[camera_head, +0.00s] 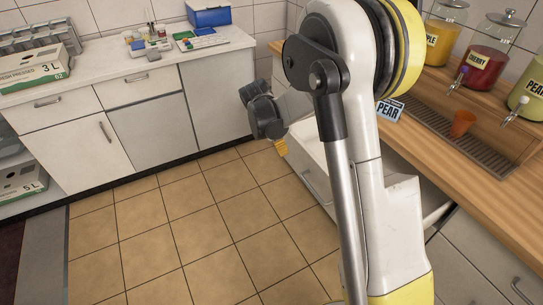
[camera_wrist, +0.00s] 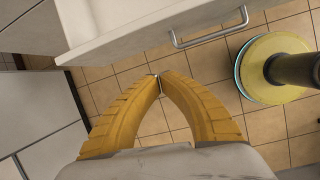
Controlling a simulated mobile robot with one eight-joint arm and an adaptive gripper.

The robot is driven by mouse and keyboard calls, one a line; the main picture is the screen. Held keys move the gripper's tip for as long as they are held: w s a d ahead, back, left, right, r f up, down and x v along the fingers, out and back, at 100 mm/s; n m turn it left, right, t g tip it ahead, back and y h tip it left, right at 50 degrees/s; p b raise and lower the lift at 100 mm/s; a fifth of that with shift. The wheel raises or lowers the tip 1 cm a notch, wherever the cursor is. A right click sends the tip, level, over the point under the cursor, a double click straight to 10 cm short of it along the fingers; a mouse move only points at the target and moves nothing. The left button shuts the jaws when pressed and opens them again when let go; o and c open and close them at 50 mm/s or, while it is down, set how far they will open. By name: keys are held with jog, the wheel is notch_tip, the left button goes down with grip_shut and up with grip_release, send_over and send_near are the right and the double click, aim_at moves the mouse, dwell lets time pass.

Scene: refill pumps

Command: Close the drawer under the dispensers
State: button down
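The white drawer (camera_head: 313,165) under the dispensers stands pulled out from the counter on the right in the head view, partly hidden behind my arm. Its front, with a metal bar handle (camera_wrist: 210,32), crosses the top of the wrist view. My gripper (camera_head: 281,149) is over the floor just left of the drawer in the head view. Its yellow fingers (camera_wrist: 159,82) meet at the tips in the wrist view, with nothing between them. They look apart from the handle.
Juice dispensers (camera_head: 486,60) and an orange cup (camera_head: 462,123) stand on the wooden counter (camera_head: 440,90). Another counter (camera_head: 100,70) holds a blue box (camera_head: 208,14). The tiled floor (camera_head: 180,225) between is clear.

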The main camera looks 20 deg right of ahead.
jog(key=shift+n+g, duration=0.3)
jog(key=shift+n, duration=0.5)
jog(key=shift+w+d+r+b+x, duration=0.25)
jog(key=shift+b+x, duration=0.7)
jog(key=shift+x, duration=1.5)
jog(key=shift+w+d+b+x, duration=0.4)
jog(key=shift+b+x, duration=0.5)
jog(key=shift+x, duration=1.55)
jog(key=shift+w+d+r+b+x, duration=0.15)
jog(key=shift+d+b+x, duration=0.55)
jog(key=shift+x, duration=1.75)
jog(key=shift+a, duration=0.25)
